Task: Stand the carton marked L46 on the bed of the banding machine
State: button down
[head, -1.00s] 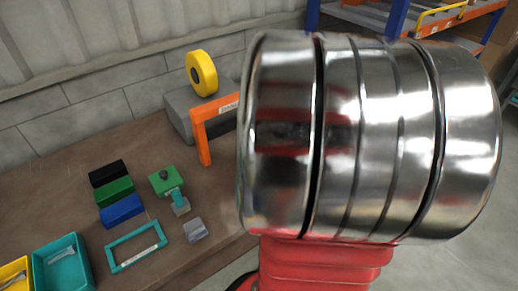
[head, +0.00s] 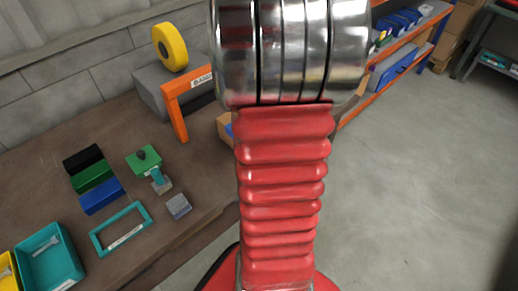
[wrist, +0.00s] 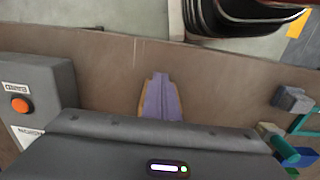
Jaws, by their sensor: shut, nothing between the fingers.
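The banding machine (head: 155,88) stands at the back of the brown bench in the head view, with a grey body, an orange arch and a yellow reel. My arm hides its right side. A tan box with a bit of blue (head: 224,127) peeks out beside my arm; no L46 mark is readable on it, so I cannot tell whether it is the carton. My gripper is hidden in the head view.
A grey box with an orange button (wrist: 25,103) is at the left in the wrist view. Black, green and blue blocks (head: 94,177), a green clamp (head: 143,160), a teal frame (head: 121,229), a grey block (head: 179,206) and a teal tray (head: 48,258) lie on the bench. The floor at right is clear.

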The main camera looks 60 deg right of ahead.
jog(key=shift+w, duration=0.1)
jog(key=w+d, duration=0.1)
jog(key=w, duration=0.4)
jog(key=w+d, duration=0.1)
jog(key=w, duration=0.4)
jog(key=w+d, duration=0.1)
jog(key=w, duration=0.4)
jog(key=shift+d, duration=0.2)
jog(key=shift+s+a, duration=0.15)
jog(key=shift+s, duration=0.3)
jog(key=s, duration=0.3)
jog(key=shift+a, duration=0.35)
notch_tip(320, 180, up, 10)
jog(key=shift+f, duration=0.1)
jog(key=shift+w+d, duration=0.1)
jog(key=shift+d, duration=0.05)
